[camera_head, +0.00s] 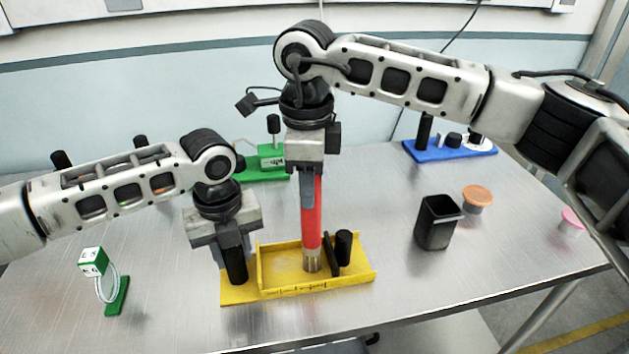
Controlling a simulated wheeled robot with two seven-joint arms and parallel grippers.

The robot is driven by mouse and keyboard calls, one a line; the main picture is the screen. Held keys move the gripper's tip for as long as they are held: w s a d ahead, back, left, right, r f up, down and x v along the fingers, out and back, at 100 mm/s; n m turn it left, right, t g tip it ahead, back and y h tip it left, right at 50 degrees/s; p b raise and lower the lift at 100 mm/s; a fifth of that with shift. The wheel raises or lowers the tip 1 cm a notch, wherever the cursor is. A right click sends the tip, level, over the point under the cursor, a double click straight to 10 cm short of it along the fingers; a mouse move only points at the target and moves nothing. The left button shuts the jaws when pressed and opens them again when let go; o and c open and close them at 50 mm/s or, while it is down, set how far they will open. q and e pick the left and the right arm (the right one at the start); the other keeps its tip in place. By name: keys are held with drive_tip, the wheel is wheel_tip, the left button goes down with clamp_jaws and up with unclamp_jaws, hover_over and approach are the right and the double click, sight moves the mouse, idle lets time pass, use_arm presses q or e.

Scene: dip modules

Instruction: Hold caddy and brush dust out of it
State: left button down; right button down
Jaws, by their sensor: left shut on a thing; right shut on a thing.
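The yellow caddy (345,280) sits on the metal table near its front edge. It has a raised tray, a black post at each end and a black upright piece near the right post. My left gripper (232,250) is shut on the left black post (237,270) of the caddy. My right gripper (309,195) is shut on the brush (311,222), which has a red handle and a silver metal lower end. The brush is upright with its lower end inside the caddy's tray. Its bristles and any dust are too hidden or small to tell.
A black cup (437,222) stands right of the caddy, near an orange-lidded tub (477,199) and a pink-lidded tub (571,221). A blue base (450,150) and a green module (262,165) stand behind. A green-and-white cube piece (93,262) is at left.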

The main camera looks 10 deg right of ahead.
use_arm(q)
drive_tip(key=shift+d, duration=0.15)
use_arm(e)
drive_tip(key=a, duration=0.8)
drive_tip(key=d, duration=0.8)
drive_tip(key=shift+d, duration=0.4)
idle(1.6)
drive_tip(key=shift+r, duration=0.1)
drive_tip(key=shift+r, duration=3.5)
